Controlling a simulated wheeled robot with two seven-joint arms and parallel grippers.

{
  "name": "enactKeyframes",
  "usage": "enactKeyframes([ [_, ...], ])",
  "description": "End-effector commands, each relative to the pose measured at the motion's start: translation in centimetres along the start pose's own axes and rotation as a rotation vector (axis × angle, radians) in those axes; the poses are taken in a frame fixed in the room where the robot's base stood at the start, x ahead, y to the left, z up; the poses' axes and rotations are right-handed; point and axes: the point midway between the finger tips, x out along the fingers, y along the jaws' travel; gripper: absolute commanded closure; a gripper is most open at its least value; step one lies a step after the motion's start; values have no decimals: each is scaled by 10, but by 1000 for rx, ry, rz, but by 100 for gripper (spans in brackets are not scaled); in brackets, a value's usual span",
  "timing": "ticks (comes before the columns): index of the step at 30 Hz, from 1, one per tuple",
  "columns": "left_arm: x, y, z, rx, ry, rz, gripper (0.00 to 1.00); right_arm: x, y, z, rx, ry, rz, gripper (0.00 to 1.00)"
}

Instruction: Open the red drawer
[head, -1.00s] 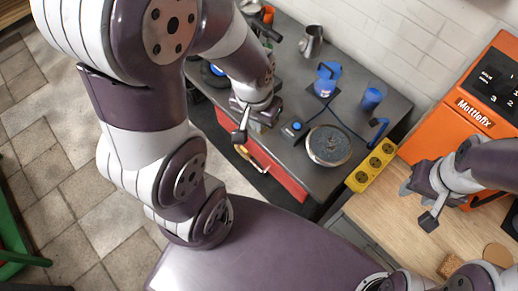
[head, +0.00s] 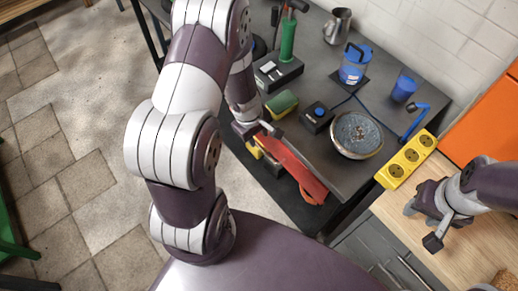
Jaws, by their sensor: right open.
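The red drawer (head: 292,168) is under the near edge of the dark workbench (head: 340,178). Its red front slants down to the right, and my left wrist hides its left end. I cannot tell whether it stands out from the bench. My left gripper (head: 257,132) is at the left end of the red front; its fingers are small and partly hidden, so I cannot tell whether they are shut. A yellow piece (head: 253,149) shows just below it. My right gripper (head: 433,222) is open and empty over the wooden worktop, far from the drawer.
On the bench are a sponge (head: 282,103), a black box with a blue button (head: 317,117), a round dish (head: 357,135), blue cups (head: 404,88) and a metal jug (head: 340,25). A yellow socket strip (head: 406,160) lies at the right. Tiled floor is clear at the left.

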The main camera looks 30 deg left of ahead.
Motion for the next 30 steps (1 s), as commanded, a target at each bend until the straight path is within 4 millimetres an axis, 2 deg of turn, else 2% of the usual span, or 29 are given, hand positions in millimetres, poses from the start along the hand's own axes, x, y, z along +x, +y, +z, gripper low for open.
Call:
enactKeyframes([
  [1,20,-1,0,1,-1,-1,62,13,0,2,0,0,0,57],
  [7,58,-1,0,3,0,0,62,27,0,3,0,0,0,57],
  [12,69,0,0,3,1,1,62,30,0,4,0,0,0,57],
  [19,69,0,0,4,0,1,62,29,0,3,0,0,0,57],
  [20,69,0,0,4,0,1,65,29,0,3,0,0,0,57],
  [21,69,0,0,4,0,1,78,29,0,3,0,0,0,57],
  [23,69,0,0,4,0,1,98,29,0,3,0,0,0,57],
  [30,69,0,0,4,0,1,100,29,0,3,0,0,0,57],
])
